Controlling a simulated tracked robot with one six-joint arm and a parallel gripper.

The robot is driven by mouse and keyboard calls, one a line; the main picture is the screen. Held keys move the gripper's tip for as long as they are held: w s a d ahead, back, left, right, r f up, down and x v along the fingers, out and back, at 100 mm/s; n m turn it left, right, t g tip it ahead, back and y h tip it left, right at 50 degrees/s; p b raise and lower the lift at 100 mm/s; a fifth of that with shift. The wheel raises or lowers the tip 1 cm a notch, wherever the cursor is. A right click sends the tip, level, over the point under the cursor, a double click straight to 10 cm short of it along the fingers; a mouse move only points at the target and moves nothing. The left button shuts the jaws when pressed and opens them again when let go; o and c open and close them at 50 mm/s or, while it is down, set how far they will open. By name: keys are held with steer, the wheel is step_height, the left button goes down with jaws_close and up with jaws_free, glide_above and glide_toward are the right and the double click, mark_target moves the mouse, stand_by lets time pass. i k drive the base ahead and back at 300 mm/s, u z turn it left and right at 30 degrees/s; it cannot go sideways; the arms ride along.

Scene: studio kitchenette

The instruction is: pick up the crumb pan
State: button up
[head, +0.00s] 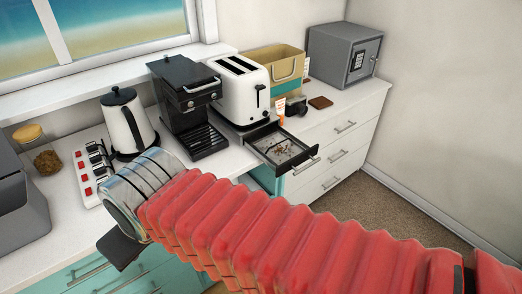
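The crumb pan (297,158) is a dark, shallow rectangular tray with brown crumbs on its floor. It sticks out low at the front of the white toaster (240,90), past the counter's front edge. My red ribbed arm reaches across the picture from lower right to a silver banded wrist at left. Of my gripper (121,247), only a dark piece shows below the wrist; its fingers are mostly hidden, and whether they are open cannot be seen. It is left of the pan and well apart from it.
A black coffee machine (187,105), a kettle (127,122) and a power strip (92,172) stand left of the toaster. A tan bin (275,65), an orange-and-white tube (281,110), a camera (297,106) and a grey safe (343,55) are behind right. Floor at right is clear.

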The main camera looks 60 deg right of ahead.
mark_target(278, 148)
steer(key=u, duration=1.5)
steer(key=k, duration=1.1)
steer(key=z, duration=0.75)
steer(key=i, duration=0.95)
steer(key=z, duration=0.05)
